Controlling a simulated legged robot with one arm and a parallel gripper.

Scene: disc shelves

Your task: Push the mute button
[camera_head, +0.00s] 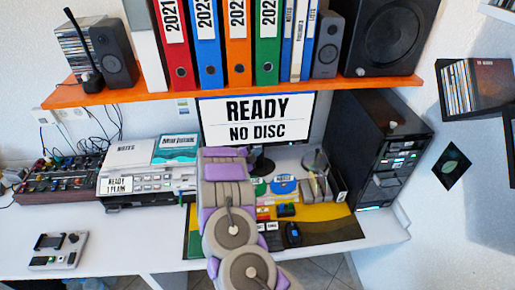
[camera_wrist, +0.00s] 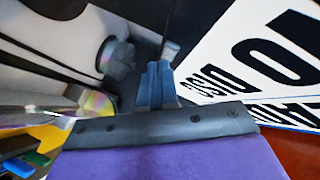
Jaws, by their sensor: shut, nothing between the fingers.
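I cannot make out a button marked mute in either view. My gripper shows in the wrist view (camera_wrist: 168,55) with its blue-grey fingers shut and empty. The monitor (camera_head: 257,107) reads "READY NO DISC"; its screen lies right of the fingers in the wrist view (camera_wrist: 265,60). A round grey part (camera_wrist: 117,60) sits left of the fingers on a dark and white surface; I cannot tell what it is. In the head view my arm reaches over the desk toward the monitor, and my fingertips are hidden.
An orange shelf (camera_head: 250,87) with binders and speakers hangs above the desk. A mixer (camera_head: 60,178), a printer (camera_head: 150,185) and a small pad device (camera_head: 58,250) stand left. A black tower (camera_head: 375,150) stands right.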

